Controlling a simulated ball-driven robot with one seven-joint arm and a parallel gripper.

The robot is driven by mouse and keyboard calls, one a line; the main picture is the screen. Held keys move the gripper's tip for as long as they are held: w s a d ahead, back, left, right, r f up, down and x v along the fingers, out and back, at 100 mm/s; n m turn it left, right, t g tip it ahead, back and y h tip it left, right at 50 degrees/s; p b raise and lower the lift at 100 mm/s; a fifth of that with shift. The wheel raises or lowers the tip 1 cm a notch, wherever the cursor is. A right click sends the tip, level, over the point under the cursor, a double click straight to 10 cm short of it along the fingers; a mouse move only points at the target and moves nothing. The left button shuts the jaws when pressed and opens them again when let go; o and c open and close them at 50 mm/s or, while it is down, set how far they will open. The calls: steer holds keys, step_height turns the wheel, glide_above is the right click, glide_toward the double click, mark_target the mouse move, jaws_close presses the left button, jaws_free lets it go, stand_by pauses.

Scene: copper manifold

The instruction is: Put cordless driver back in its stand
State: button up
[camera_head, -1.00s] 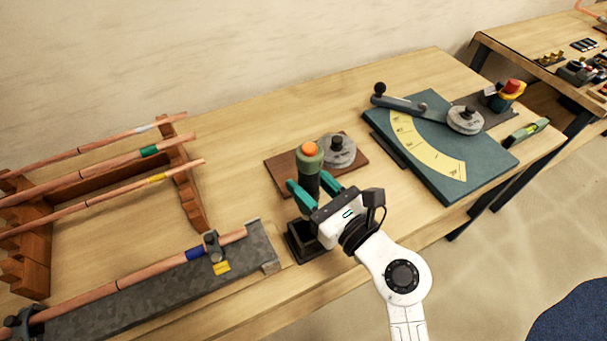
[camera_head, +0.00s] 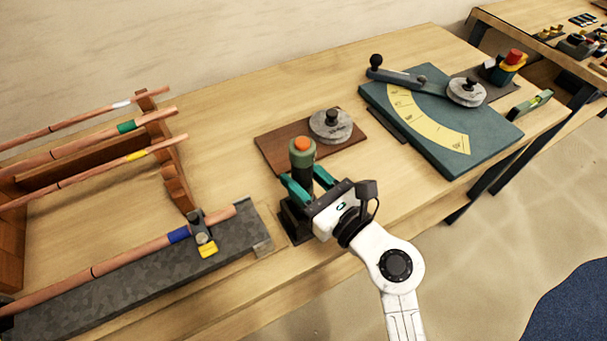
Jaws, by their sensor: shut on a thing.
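The cordless driver (camera_head: 302,155) is upright, with a green body, an orange top and a dark lower part. My gripper (camera_head: 302,187) has teal fingers and is shut on the driver's dark lower part. The black stand (camera_head: 297,231) is on the bench directly below the gripper. The driver's lower end is hidden behind the gripper and the stand, so I cannot tell how far into the stand it reaches.
A brown board (camera_head: 270,147) with a grey round weight (camera_head: 331,125) lies behind the driver. A grey channel (camera_head: 130,279) with a clamped copper pipe is at the left, below a wooden pipe rack (camera_head: 175,178). A teal bending plate (camera_head: 478,137) is at the right.

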steer(key=shift+f+b, duration=1.8)
steer(key=shift+f, duration=0.5)
steer(key=o, duration=1)
steer(key=shift+c, duration=0.2)
steer(key=shift+o, duration=1.4)
steer(key=shift+f, duration=0.15)
steer(key=b+v, duration=0.1)
steer(key=v, duration=0.9)
steer(key=shift+s+d+b, duration=0.25)
steer(key=shift+b, duration=0.05)
